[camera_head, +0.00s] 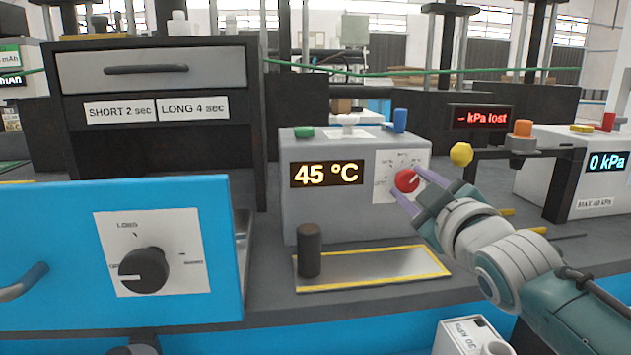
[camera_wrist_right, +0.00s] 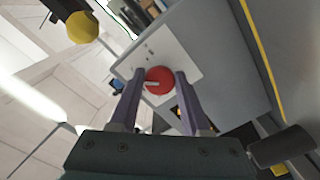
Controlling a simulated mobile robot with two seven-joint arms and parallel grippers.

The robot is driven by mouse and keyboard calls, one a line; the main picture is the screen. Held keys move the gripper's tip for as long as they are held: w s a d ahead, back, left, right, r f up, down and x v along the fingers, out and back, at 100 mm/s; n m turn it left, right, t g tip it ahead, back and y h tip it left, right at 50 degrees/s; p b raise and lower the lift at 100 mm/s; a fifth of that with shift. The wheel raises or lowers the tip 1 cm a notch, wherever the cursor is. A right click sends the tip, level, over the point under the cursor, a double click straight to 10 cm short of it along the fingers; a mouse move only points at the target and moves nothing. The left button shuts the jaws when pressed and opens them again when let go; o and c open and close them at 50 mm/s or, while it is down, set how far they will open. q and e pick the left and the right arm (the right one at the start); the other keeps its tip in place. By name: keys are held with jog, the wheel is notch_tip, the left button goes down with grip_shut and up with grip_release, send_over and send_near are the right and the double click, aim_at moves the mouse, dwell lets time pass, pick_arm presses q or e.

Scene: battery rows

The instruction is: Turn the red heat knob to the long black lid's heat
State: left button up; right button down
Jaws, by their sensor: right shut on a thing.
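The red heat knob (camera_head: 407,180) is on the front of a grey box (camera_head: 340,215), over a white dial plate with small marks. The box's display (camera_head: 326,174) reads 45 °C. My right gripper (camera_head: 405,188) is shut on the red knob; in the right wrist view the knob (camera_wrist_right: 158,80) sits between its two purple fingers, its white pointer line showing. A black upright cylinder (camera_head: 309,250), perhaps the black lid, stands on a yellow-edged metal plate (camera_head: 390,265) before the box; it also shows in the right wrist view (camera_wrist_right: 282,147). My left gripper is not in view.
A blue panel (camera_head: 60,230) with a black knob (camera_head: 143,271) is at left. Signs above read SHORT 2 sec and LONG 4 sec (camera_head: 193,108). A yellow ball-shaped knob (camera_head: 461,154) is close beside my right gripper. A 0 kPa box (camera_head: 590,180) is at right.

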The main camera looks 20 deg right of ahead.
jog(key=shift+c, duration=2)
grip_release()
jog(key=p+v, duration=0.2)
jog(key=v, duration=0.8)
jog(key=shift+d+r, duration=0.1)
